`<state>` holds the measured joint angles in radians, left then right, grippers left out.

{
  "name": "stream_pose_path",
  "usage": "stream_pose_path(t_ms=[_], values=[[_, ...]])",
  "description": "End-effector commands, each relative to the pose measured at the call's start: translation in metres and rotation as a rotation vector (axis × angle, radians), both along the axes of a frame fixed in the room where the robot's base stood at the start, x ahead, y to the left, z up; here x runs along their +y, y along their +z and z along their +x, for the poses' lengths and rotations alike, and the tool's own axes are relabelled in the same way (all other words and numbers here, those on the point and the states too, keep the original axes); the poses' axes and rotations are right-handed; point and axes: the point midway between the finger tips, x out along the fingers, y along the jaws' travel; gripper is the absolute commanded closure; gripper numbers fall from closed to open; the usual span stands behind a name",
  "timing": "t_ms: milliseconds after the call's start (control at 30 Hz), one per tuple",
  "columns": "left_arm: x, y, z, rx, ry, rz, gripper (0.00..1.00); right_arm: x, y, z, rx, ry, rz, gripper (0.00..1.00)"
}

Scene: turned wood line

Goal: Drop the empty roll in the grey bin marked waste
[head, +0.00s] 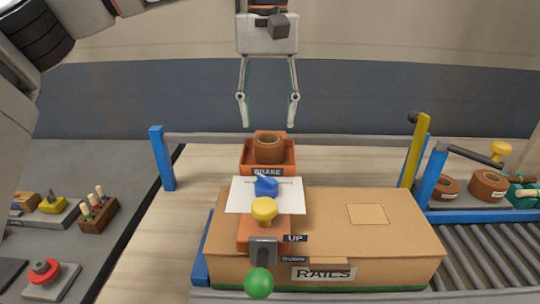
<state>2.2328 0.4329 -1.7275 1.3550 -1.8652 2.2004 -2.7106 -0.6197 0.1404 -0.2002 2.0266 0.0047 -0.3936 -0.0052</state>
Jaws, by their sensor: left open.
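My left gripper (267,123) hangs at the top middle of the head view, fingers pointing down, open and empty. Its fingertips look just above and behind a brown hollow roll (268,149), which sits in an orange tray (250,170). I see nothing between the fingers. I cannot tell for certain whether this roll is the empty one. Two more brown roll-like pieces, one nearer (488,184) and one smaller (446,187), stand at the right. No grey bin marked waste shows. My right gripper is not in view.
A cardboard box (390,235) marked RAILS stands in front, with paper (237,195), a yellow knob (264,209) and a green-ball lever (258,282) at its left. Blue posts (162,158) and a rail flank the wooden surface. Rollers (490,250) lie right; a red button (44,271) left.

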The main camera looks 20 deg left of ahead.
Motion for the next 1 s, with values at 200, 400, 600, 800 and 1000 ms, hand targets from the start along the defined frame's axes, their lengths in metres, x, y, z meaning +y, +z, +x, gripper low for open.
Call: stream_pose_path(t_ms=[200, 400, 600, 800, 1000], values=[[0.0, -0.026, 0.0, 0.004, 0.0, 0.0, 0.52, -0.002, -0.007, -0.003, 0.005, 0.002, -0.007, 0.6], [-0.001, -0.057, 0.0, 0.009, 0.001, -0.001, 0.52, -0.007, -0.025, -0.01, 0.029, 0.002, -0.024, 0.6], [-0.001, -0.07, -0.001, 0.003, 0.001, 0.0, 0.52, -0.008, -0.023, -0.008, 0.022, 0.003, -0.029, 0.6], [-0.001, -0.069, -0.001, -0.001, 0.002, 0.0, 0.52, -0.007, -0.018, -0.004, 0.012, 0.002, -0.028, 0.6], [-0.001, -0.069, -0.001, 0.0, 0.001, 0.001, 0.75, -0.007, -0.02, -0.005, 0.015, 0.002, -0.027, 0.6]])
